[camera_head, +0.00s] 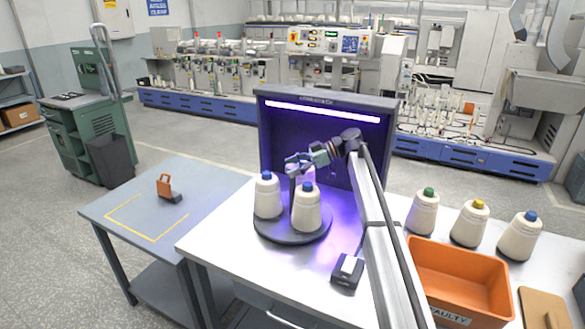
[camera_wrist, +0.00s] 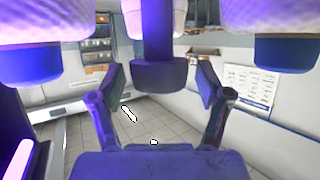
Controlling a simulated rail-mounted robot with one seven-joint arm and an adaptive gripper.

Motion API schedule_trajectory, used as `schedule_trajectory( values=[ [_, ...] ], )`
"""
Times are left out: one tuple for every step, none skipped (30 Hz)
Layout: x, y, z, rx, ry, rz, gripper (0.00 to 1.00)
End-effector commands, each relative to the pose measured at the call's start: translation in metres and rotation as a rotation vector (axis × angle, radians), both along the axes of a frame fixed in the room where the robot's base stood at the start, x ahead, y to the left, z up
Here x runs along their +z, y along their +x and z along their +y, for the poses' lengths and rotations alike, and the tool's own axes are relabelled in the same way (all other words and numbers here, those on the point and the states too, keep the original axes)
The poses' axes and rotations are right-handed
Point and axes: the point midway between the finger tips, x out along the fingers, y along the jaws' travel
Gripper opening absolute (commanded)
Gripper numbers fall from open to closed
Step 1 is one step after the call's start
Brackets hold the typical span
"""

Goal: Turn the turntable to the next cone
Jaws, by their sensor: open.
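The round dark turntable (camera_head: 293,236) stands on the white table before a violet-lit booth. Two pale cones with blue tips, one at left (camera_head: 267,197) and one at front (camera_head: 306,210), stand upright on it. A third cone (camera_wrist: 160,15) shows at the top of the wrist view and is mostly hidden behind my gripper in the head view. A dark post with a wider knob (camera_wrist: 160,75) rises among the cones. My gripper (camera_wrist: 160,100) is open, its fingers apart on either side of the knob in the wrist view. Contact cannot be told.
The lit booth (camera_head: 326,101) closes off the back. A small dark box (camera_head: 347,270) sits on the table near my arm. Cones with green (camera_head: 424,212), yellow (camera_head: 470,223) and blue (camera_head: 518,236) tips stand at right, behind an orange bin (camera_head: 459,276). A blue-grey table (camera_head: 130,209) adjoins at left.

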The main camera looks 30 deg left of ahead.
Motion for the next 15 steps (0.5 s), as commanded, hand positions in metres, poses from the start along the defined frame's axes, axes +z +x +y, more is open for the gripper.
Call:
schedule_trajectory(
  values=[
    [0.001, 0.001, -0.001, 0.0, 0.0, 0.0, 0.77],
    [0.001, 0.001, -0.001, 0.0, 0.0, 0.0, 0.77],
    [0.002, 0.003, -0.003, -0.001, 0.0, 0.0, 0.77],
    [0.002, 0.004, -0.004, -0.001, 0.0, 0.0, 0.77],
    [0.003, 0.005, -0.006, -0.001, 0.0, 0.0, 0.77],
    [0.005, 0.007, -0.008, -0.001, 0.0, 0.0, 0.77],
    [0.006, 0.009, -0.011, -0.001, 0.0, 0.0, 0.77],
    [0.008, 0.012, -0.013, -0.002, 0.0, -0.001, 0.77],
    [0.01, 0.015, -0.018, -0.002, 0.0, -0.001, 0.77],
    [0.012, 0.018, -0.021, -0.003, 0.001, -0.001, 0.77],
    [0.014, 0.021, -0.024, -0.002, 0.0, -0.001, 0.77],
    [0.016, 0.024, -0.029, -0.001, 0.0, 0.0, 0.77],
    [0.018, 0.026, -0.032, -0.001, 0.001, -0.001, 0.77],
    [0.02, 0.029, -0.035, -0.001, 0.001, -0.001, 0.77],
    [0.022, 0.033, -0.04, -0.001, 0.001, -0.001, 0.77]
  ],
)
